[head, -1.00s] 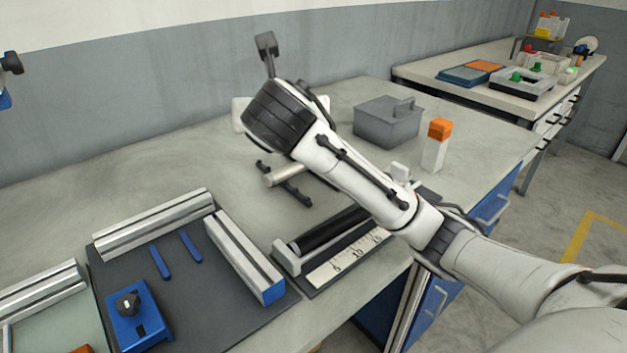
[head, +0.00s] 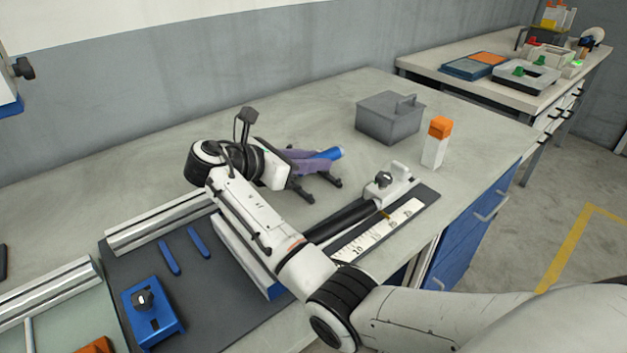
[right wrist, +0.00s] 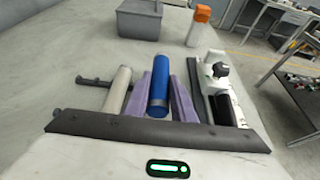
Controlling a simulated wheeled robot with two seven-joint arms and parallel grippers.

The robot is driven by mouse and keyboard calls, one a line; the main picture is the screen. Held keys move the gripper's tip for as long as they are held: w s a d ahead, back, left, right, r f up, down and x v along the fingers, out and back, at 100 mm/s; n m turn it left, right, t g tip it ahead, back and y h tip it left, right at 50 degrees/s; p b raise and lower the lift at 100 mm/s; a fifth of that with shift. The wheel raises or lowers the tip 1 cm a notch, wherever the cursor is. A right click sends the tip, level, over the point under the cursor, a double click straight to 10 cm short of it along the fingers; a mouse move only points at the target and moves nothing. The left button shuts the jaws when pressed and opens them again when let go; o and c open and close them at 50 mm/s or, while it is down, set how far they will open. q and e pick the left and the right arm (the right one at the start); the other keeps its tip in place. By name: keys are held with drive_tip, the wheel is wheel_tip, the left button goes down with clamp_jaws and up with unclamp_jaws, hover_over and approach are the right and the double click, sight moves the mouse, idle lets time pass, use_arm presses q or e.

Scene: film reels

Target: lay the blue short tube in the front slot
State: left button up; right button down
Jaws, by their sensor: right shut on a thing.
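The blue short tube (head: 326,153) is held between the purple-padded fingers of my right gripper (head: 308,160). In the right wrist view, the tube (right wrist: 158,85) lies lengthwise between the two pads of the gripper (right wrist: 156,108). A dark rack (head: 302,193) shows below and in front of the gripper in the head view; part of it (right wrist: 92,82) shows at the left in the right wrist view. A pale tube (right wrist: 117,92) lies beside the blue one on that side. My arm hides much of the rack, and whether the blue tube touches it is unclear. My left gripper is out of view.
A measuring fixture (head: 430,192) with a black roller and ruler lies near the front edge. A grey lidded box (head: 388,122) and an orange-capped bottle (head: 434,145) stand to the right. A dark mat (head: 215,300) with rails lies left. The back of the table is clear.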

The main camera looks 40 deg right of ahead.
sight(313, 192)
wheel_tip(313, 192, down, 4)
drive_tip(key=shift+f+b, duration=0.1)
drive_tip(key=shift+b, duration=0.2)
drive_tip(key=shift+f, duration=0.3)
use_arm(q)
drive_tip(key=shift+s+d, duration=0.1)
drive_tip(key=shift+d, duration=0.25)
use_arm(e)
drive_tip(key=shift+f, duration=0.1)
drive_tip(key=shift+f, duration=0.15)
drive_tip(key=c, duration=1.5)
unclamp_jaws()
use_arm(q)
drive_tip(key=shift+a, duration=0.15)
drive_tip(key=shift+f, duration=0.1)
